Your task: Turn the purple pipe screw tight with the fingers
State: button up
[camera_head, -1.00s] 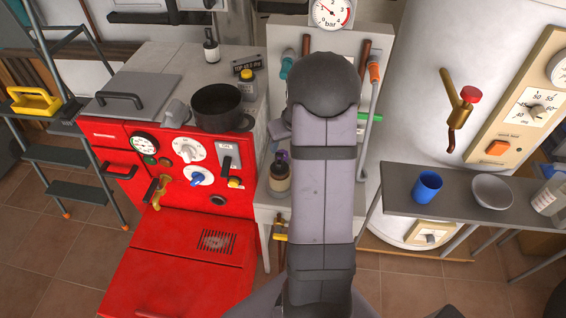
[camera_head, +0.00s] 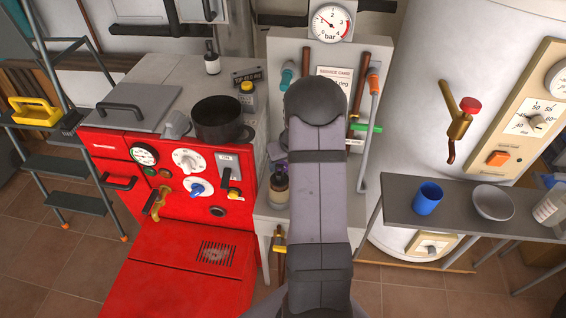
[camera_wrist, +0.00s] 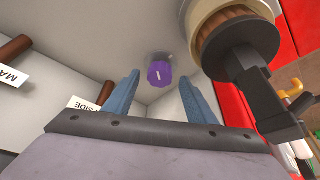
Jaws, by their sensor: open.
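The purple pipe screw (camera_wrist: 159,75) is a small ribbed knob with a pale mark on its face, seen in the wrist view against a light grey surface. My gripper (camera_wrist: 158,89) is open, with one blue finger to the left of the screw and one to the right. The screw shows in the gap between the fingertips. I cannot tell from this view how far beyond the tips it sits, and nothing shows as gripped. In the head view my own arm hides the gripper.
In the head view a brown bottle (camera_head: 278,192) stands beside my arm.

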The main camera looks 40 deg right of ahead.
jog(key=shift+w+f, duration=0.2)
jog(key=shift+f, duration=0.2)
jog(key=c, duration=1.1)
jog(key=shift+o, duration=0.3)
jog(key=m+p, duration=0.1)
jog(key=p, duration=0.1)
jog(key=shift+r+p, duration=0.25)
jog(key=shift+p, duration=0.15)
jog(key=m+p, duration=0.1)
jog(key=p, duration=0.2)
jog(key=shift+h+p, duration=0.3)
jog(key=shift+h, duration=0.1)
jog(key=p, duration=0.4)
jog(key=w+m+p, duration=0.1)
jog(key=p, duration=0.4)
jog(key=shift+d+r+m, duration=0.1)
jog(key=shift+r+m, duration=0.2)
jog(key=shift+r, duration=0.05)
jog(key=p, duration=0.6)
jog(key=shift+s+f+m+g+h, duration=0.1)
jog(key=shift+m+g+h, duration=0.2)
jog(key=shift+h, duration=0.1)
jog(key=shift+s+f+p, duration=0.1)
jog(key=shift+f+p, duration=0.25)
jog(key=shift+p, duration=0.15)
